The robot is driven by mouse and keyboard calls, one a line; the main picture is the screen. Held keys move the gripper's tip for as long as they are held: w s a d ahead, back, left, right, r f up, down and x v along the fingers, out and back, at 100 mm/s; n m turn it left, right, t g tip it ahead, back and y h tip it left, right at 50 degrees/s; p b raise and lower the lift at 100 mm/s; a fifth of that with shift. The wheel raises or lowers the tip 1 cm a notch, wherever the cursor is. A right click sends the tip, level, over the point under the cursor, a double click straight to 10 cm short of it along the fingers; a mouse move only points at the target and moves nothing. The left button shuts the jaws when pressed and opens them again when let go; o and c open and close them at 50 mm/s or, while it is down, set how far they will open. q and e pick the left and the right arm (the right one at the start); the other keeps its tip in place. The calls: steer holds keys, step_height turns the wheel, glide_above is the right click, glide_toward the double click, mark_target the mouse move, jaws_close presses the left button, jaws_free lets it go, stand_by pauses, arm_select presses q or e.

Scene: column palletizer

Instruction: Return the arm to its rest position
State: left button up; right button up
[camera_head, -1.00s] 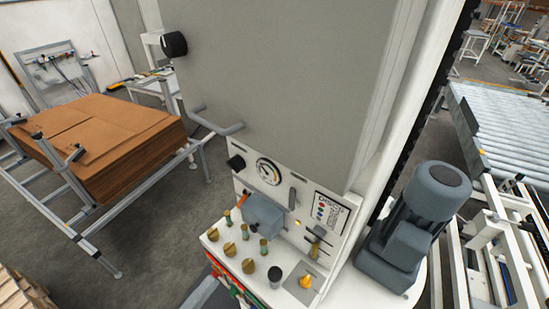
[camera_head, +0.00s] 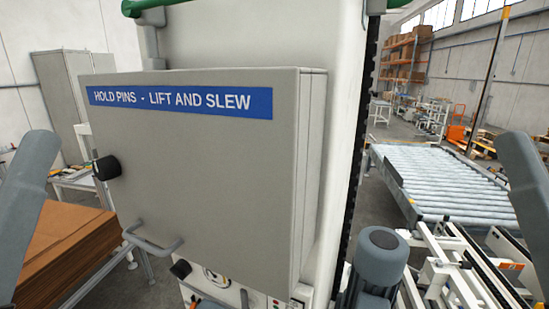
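Two grey arm links of mine show, one at the left edge (camera_head: 28,205) and one at the right edge (camera_head: 527,185). Both are raised and stand apart from the cabinet. Neither gripper is in view. The palletizer's white column (camera_head: 345,130) stands in the middle, with a large grey cabinet (camera_head: 205,170) on its front. A blue label (camera_head: 180,101) on it reads "HOLD PINS - LIFT AND SLEW". A black knob (camera_head: 106,168) and a grey bar handle (camera_head: 155,247) are on the cabinet. The control panel below is mostly cut off by the bottom edge.
A grey motor (camera_head: 378,262) stands right of the column. A roller conveyor (camera_head: 440,178) lies further right, with white frame parts (camera_head: 440,270) in front. A stack of brown cardboard sheets (camera_head: 65,245) is at the lower left. Shelving with boxes (camera_head: 405,60) is far behind.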

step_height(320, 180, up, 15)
steer(key=p, duration=1.2)
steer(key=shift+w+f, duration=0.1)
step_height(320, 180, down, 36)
steer(key=b, duration=3.6)
